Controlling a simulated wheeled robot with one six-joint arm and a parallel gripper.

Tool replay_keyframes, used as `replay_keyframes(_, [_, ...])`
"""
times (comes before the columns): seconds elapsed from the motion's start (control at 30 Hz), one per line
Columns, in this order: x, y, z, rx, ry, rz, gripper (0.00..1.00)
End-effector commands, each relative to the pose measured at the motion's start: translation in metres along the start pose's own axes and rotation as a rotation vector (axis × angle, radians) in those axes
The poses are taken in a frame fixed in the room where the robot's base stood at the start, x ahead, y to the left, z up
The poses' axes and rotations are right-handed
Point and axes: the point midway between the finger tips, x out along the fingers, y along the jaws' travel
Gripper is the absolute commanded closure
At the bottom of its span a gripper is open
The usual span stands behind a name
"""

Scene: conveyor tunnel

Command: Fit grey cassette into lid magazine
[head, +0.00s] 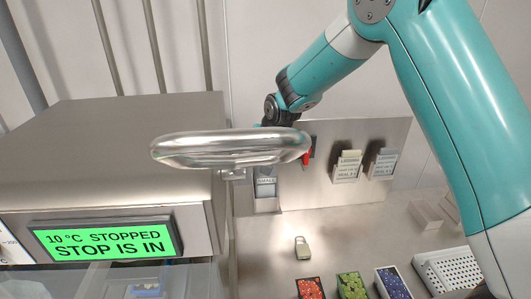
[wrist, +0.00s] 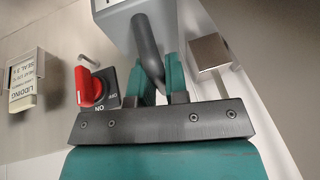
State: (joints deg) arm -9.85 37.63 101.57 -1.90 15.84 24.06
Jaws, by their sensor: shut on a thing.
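The grey cassette (wrist: 128,14) is at the top of the wrist view, with a dark bar handle (wrist: 148,48). My gripper (wrist: 160,78) has its two teal fingers shut on this handle, and the cassette lies beyond the fingertips. In the head view a shiny oval ring hides my fingertips. Below the ring, a grey labelled piece (head: 265,186) shows against the steel wall panel; I cannot tell whether it is the held cassette or a fixture. I cannot single out the lid magazine with certainty.
A red switch (wrist: 88,87) and a steel block (wrist: 209,52) flank my gripper. The shiny ring (head: 230,149) is in the foreground. Lidding label holders (head: 347,167) are on the panel. A padlock (head: 302,248), colourful bins (head: 352,286) and a white perforated tray (head: 447,270) are below.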

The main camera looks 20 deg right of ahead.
Motion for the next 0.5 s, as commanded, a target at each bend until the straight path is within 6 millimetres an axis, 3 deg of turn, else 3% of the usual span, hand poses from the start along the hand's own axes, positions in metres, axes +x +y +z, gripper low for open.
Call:
replay_keyframes(0.23, [0.0040, 0.0008, 0.0014, 0.000, 0.001, 0.000, 1.00])
replay_keyframes(0.27, [0.0040, 0.0008, 0.0014, 0.000, 0.001, 0.000, 0.81])
replay_keyframes(0.37, [0.0040, 0.0009, 0.0015, 0.000, 0.001, 0.000, 0.58])
replay_keyframes(0.5, [0.0040, 0.0009, 0.0015, 0.000, 0.000, 0.000, 0.56])
